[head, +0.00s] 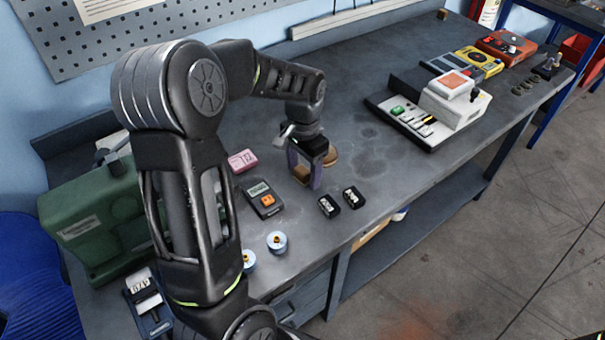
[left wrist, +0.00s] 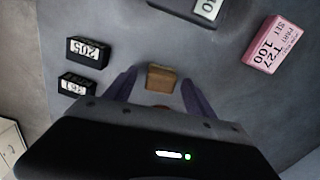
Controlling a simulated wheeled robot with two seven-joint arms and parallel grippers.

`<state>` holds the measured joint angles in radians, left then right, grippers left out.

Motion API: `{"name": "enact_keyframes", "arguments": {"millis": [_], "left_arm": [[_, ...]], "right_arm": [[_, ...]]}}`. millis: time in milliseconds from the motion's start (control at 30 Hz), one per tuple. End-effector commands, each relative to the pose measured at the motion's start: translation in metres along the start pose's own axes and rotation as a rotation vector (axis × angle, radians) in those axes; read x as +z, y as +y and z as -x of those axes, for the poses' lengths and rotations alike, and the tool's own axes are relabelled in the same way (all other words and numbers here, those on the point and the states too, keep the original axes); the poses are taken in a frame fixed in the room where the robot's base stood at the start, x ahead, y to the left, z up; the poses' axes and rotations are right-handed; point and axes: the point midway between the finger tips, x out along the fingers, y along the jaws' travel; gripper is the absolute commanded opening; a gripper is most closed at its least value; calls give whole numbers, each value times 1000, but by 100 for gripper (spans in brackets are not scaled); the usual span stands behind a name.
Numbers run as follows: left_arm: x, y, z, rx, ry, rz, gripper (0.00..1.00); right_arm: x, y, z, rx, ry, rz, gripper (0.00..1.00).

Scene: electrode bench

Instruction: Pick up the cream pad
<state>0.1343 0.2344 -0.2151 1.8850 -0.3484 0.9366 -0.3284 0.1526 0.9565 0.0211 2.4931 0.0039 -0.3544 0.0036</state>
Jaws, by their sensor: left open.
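A small tan-brown block (left wrist: 160,77) lies on the grey bench between the spread fingers of my left gripper (left wrist: 158,88) in the left wrist view. It looks more tan than cream; I see no clearer cream pad, so I cannot be sure it is the one. In the head view the tan block (head: 300,173) shows partly behind the purple fingers of my left gripper (head: 305,181), which reach down close to the bench. The gripper is open, with gaps to the block on both sides. My right gripper is not in view.
Two black number blocks (head: 329,206) (head: 354,196) stand nearby. A dark meter with an orange button (head: 263,198) and a pink block (head: 242,160) lie left of the gripper. A brown round thing (head: 331,157) is just behind it.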

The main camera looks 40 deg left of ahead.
Motion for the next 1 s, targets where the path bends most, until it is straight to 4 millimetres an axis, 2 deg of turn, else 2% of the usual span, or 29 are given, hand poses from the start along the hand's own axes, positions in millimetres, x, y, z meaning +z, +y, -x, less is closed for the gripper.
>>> {"name": "enact_keyframes", "arguments": {"millis": [133, 900, 1000], "left_arm": [[0, 0, 0, 0, 0, 0, 63], [0, 0, 0, 0, 0, 0, 0], [0, 0, 0, 0, 0, 0, 0]], "right_arm": [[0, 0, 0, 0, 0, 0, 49], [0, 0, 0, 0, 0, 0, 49], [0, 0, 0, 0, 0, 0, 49]]}}
